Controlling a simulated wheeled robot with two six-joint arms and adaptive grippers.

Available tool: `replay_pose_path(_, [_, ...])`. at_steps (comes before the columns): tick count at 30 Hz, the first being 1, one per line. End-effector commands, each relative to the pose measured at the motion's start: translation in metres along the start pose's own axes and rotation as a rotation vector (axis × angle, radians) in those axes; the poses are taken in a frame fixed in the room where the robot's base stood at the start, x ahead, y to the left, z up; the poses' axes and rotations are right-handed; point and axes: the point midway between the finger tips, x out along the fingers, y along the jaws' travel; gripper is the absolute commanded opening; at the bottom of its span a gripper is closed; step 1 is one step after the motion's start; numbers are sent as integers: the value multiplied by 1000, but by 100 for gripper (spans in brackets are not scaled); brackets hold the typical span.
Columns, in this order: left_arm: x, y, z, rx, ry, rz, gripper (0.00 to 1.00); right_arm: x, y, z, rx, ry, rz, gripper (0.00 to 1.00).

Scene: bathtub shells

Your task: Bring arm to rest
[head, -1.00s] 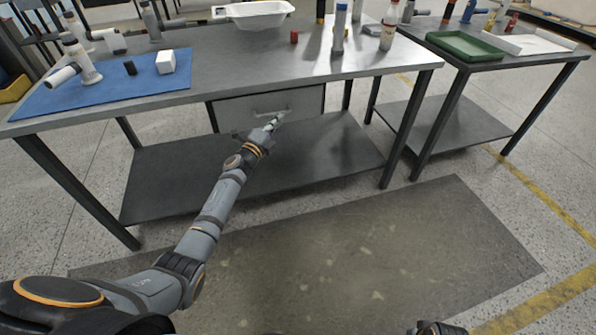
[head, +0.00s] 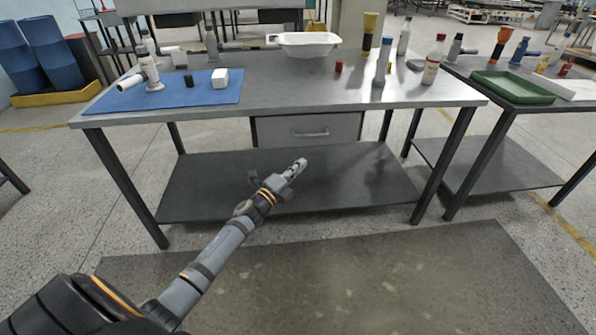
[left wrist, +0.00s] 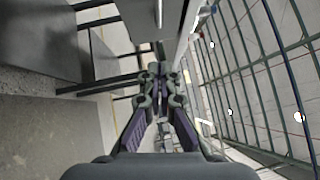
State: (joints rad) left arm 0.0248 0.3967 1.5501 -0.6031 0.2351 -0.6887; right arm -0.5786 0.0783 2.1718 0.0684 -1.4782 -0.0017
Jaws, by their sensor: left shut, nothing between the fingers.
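My left gripper (head: 297,168) is shut and empty. In the head view its arm reaches up from the lower left, and the gripper shows in front of the workbench, below the drawer and over the lower shelf in the picture. In the left wrist view the two fingers of the gripper (left wrist: 158,75) meet at the tips with nothing between them. My right gripper does not show in the current views.
The grey workbench (head: 300,100) bears a blue mat (head: 215,95), a white tub (head: 306,45), a red cap (head: 338,66) and several bottles. Its drawer (head: 310,130) is closed. A second table at right holds a green tray (head: 512,88). Floor in front is clear.

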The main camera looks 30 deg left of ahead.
Motion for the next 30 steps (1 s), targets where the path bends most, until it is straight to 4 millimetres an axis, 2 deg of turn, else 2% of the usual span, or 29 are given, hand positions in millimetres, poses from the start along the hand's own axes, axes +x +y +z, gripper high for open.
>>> replay_pose_path(3, [-8,2,0,1,1,2,0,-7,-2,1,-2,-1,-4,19])
replay_pose_path(13, [-10,1,-1,-4,-2,4,0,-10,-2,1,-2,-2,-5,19])
replay_pose_path(17, [-22,20,0,-134,-91,78,0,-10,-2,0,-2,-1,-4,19])
replay_pose_path(20, [-57,62,-2,-397,-278,239,0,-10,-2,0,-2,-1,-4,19])
replay_pose_path(21, [-80,83,-8,-530,-373,325,0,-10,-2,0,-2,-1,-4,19])
replay_pose_path(23, [-119,114,-22,-725,-520,462,0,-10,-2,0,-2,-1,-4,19])
replay_pose_path(24, [-145,130,-33,-832,-608,546,0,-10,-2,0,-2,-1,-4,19])
replay_pose_path(27, [-200,154,-62,-1026,-782,717,0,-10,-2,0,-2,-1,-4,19])
replay_pose_path(30, [-244,165,-89,-1152,-914,853,0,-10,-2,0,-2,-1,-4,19])
